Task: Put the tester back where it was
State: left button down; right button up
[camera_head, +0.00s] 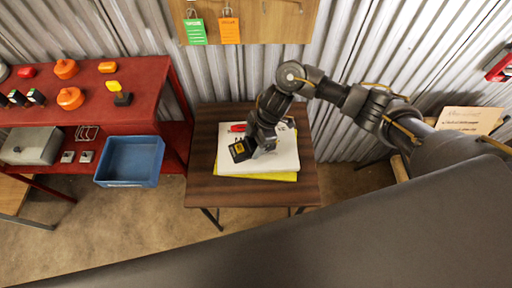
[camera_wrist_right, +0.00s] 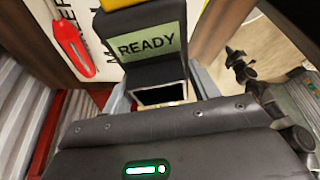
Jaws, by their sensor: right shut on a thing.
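The tester (camera_head: 240,151) is a black device with a yellow part. My right gripper (camera_head: 259,146) is shut on it, over the white binder or pad (camera_head: 285,158) on the small dark wood table. I cannot tell whether the tester touches the pad. In the right wrist view the tester (camera_wrist_right: 150,46) sits between the fingers (camera_wrist_right: 162,92), its green screen reading READY. My left gripper is not in view.
A red pen-like item (camera_head: 238,128) lies on the white pad, with a yellow sheet (camera_head: 255,177) underneath. The small table (camera_head: 202,150) has bare wood around them.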

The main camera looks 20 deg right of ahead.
jog(key=shift+w+d+f, duration=0.35)
jog(key=shift+d+f, duration=0.25)
jog(key=shift+f, duration=0.15)
jog(key=shift+w+d+f+p, duration=0.1)
jog(key=shift+f+p, duration=0.25)
jog(key=shift+f, duration=1.35)
jog(key=o, duration=1.2)
jog(key=shift+c, duration=0.2)
jog(key=v, duration=1.2)
